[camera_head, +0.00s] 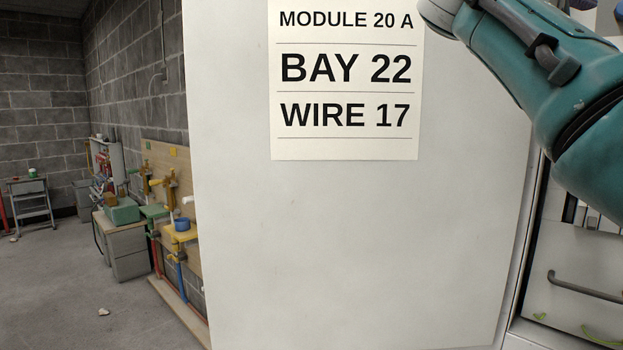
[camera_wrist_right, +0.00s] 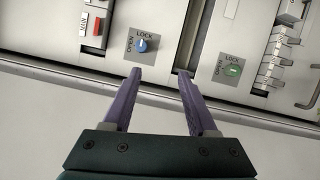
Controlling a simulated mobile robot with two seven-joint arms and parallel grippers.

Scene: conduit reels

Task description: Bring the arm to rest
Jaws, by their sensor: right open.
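My right arm (camera_head: 540,75), teal, comes in at the upper right of the head view, and its gripper is out of that view. In the right wrist view my right gripper (camera_wrist_right: 159,77) shows two purple fingers spread apart with nothing between them. Beyond the fingertips is a pale panel with a blue knob (camera_wrist_right: 142,45) marked OPEN and LOCK, near the left fingertip. A green knob (camera_wrist_right: 233,70) with the same marks is to the right. I cannot tell the gap between fingertips and panel. My left gripper is not in view.
A large white panel (camera_head: 360,240) with a label sheet (camera_head: 344,148) reading MODULE 20 A, BAY 22, WIRE 17 fills the middle. A cabinet front with a handle (camera_head: 585,287) is at the right. A cluttered bench (camera_head: 128,238) stands at left beside open floor (camera_head: 60,290).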

